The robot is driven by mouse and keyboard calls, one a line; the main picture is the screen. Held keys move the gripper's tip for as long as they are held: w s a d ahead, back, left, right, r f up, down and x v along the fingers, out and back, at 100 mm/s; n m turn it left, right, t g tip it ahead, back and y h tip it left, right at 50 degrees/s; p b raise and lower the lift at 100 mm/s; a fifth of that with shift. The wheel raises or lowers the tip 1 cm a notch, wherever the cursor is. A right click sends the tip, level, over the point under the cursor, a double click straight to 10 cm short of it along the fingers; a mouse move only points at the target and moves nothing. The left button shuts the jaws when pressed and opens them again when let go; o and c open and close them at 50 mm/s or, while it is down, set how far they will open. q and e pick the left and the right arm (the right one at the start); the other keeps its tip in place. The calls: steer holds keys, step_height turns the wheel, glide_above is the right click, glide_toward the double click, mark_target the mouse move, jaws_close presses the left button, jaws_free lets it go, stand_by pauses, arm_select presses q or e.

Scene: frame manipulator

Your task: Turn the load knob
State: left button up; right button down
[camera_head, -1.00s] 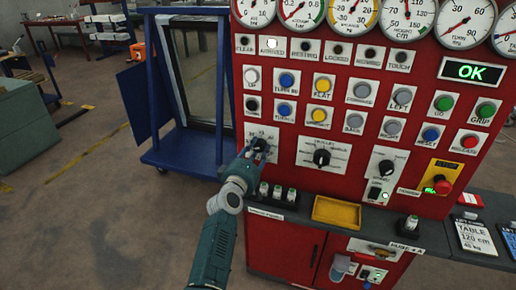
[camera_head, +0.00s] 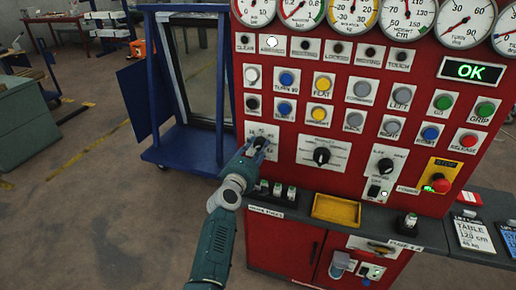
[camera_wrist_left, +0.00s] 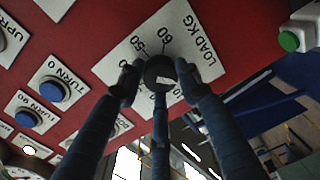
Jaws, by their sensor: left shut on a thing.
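The load knob (camera_wrist_left: 160,72) is a small black dial on a white plate (camera_wrist_left: 190,22) marked LOAD KG, with 50 and 60 readable in the left wrist view. The plate sits on the red control panel (camera_head: 340,165), at its lower left in the head view. My left gripper (camera_head: 258,146) is at this plate and hides most of the knob there. In the left wrist view its dark fingers (camera_wrist_left: 164,78) are closed around the knob from several sides. My right gripper does not show in either view.
Other panel controls are close by: a large black dial (camera_head: 321,156), blue buttons (camera_head: 286,108) and a red stop button (camera_head: 441,185). A grey ledge with a yellow tray (camera_head: 336,210) juts out below. A blue frame cart (camera_head: 180,150) stands left; the floor in front of it is clear.

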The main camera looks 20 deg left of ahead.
arm_select(q)
steer(key=shift+a+r, duration=0.25)
steer(key=o, duration=1.2)
steer(key=shift+c, duration=0.2)
steer(key=shift+f, duration=0.2)
steer(key=shift+d, duration=0.1)
steer(key=shift+f, duration=0.1)
